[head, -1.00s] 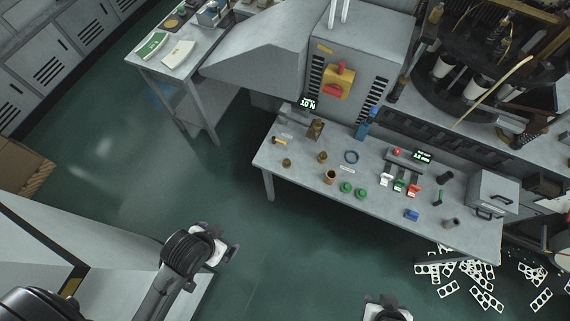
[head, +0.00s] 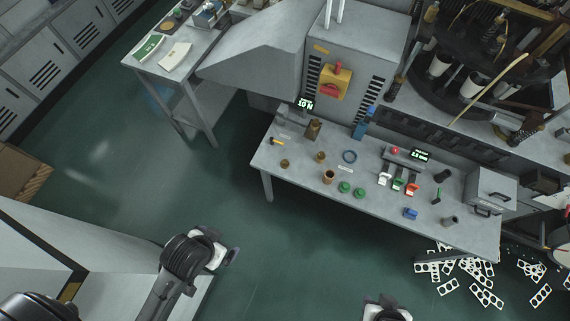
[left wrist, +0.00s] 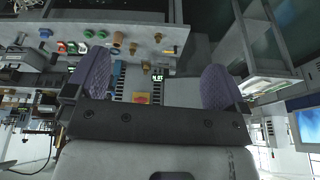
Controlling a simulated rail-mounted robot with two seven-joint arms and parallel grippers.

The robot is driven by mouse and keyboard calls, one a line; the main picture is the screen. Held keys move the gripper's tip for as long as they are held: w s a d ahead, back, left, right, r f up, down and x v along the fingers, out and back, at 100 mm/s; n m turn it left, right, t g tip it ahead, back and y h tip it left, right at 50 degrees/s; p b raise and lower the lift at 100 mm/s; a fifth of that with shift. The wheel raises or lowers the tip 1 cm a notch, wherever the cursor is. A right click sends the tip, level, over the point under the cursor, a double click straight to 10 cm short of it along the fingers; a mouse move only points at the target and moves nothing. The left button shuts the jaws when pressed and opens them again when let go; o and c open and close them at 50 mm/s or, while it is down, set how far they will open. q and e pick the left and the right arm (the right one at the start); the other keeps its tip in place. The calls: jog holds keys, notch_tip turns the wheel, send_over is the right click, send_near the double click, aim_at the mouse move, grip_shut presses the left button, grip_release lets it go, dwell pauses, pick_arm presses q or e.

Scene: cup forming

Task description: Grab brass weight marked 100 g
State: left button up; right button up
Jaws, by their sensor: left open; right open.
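Several small brass pieces stand on the grey bench (head: 300,185): one at the left (head: 285,163), one farther back (head: 320,157), and a larger brownish, cup-like one (head: 328,177). Any markings are too small to read, so I cannot tell which is 100 g. Brass pieces also show upside down in the left wrist view (left wrist: 158,38). My left gripper (head: 226,257) is over the floor, apart from the bench; its fingers are open and empty in the left wrist view (left wrist: 157,88). My right gripper (head: 387,303) is partly cut off at the bottom edge, clear of the bench.
The bench also holds green pieces (head: 344,187), a blue ring (head: 349,156), a blue block (head: 410,213), a dark brass block (head: 313,130) and a grey box (head: 490,190). White perforated strips (head: 470,270) lie on the floor at the right. Green floor separates both grippers from the bench.

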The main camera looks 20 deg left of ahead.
pick_arm(q)
jog(key=shift+c, duration=0.3)
jog(key=shift+a, duration=0.15)
jog(key=c, duration=0.7)
